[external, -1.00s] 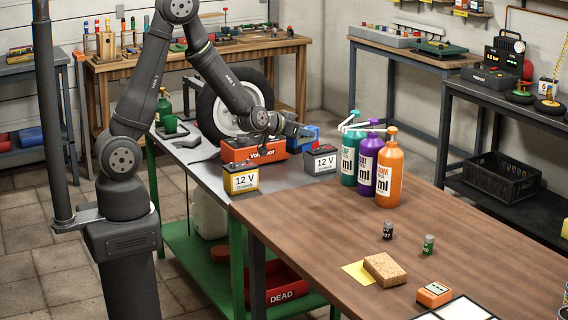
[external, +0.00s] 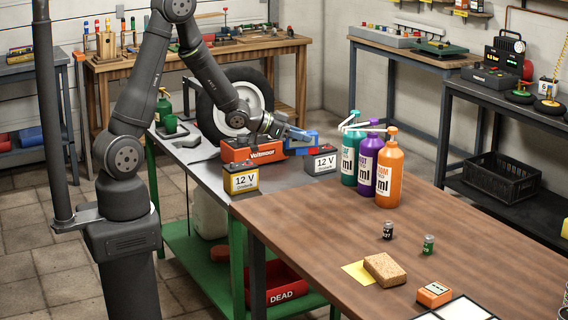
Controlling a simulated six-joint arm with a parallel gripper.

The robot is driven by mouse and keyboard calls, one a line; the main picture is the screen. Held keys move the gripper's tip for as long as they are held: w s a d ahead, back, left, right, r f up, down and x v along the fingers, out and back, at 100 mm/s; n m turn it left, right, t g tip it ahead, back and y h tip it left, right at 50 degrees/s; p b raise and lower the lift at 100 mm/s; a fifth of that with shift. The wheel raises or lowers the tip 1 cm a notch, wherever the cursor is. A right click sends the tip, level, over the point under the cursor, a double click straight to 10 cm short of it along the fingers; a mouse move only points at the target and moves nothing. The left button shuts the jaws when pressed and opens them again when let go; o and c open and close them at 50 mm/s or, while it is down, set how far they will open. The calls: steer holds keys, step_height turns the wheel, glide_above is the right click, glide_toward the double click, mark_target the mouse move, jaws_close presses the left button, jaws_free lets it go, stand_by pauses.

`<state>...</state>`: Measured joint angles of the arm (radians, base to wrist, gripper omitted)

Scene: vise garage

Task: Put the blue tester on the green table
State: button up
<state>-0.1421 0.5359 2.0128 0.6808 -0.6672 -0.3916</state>
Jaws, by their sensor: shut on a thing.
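The blue tester (external: 298,141) is in my gripper (external: 296,134), behind the orange Voltmour box and the dark 12 V battery. My gripper is shut on it. The jaws are small and partly hidden in this view. The green table (external: 282,178) has a grey top and green legs, with a green lower shelf. The tester is over the far right part of this table; I cannot tell whether its underside touches the top.
The orange box (external: 256,149), a yellow 12 V battery (external: 240,179) and a dark 12 V battery (external: 321,161) crowd the grey top. A wheel (external: 212,118) stands behind. Three bottles (external: 367,168) stand on the adjoining brown table (external: 330,220).

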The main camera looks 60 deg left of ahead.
steer(key=shift+r, duration=0.1)
steer(key=r, duration=0.5)
steer(key=shift+a, duration=0.2)
steer(key=s+a+n+y, duration=0.3)
steer(key=s+a, duration=0.1)
steer(key=a, duration=0.9)
steer(key=s+a+n+y, duration=0.2)
steer(key=s+a+y, duration=0.15)
steer(key=a, duration=0.95)
steer(key=s+a+n+y, duration=0.3)
steer(key=s+a, duration=0.2)
steer(key=a, duration=0.7)
steer(key=shift+g+h, duration=0.25)
steer(key=shift+g, duration=0.05)
steer(key=shift+w+f, duration=0.2)
steer(key=shift+f, duration=5.55)
steer(key=shift+w+f, duration=0.15)
steer(key=shift+f, duration=5.55)
steer(key=shift+f, duration=0.6)
steer(key=o, duration=1.3)
steer(key=shift+c, duration=0.2)
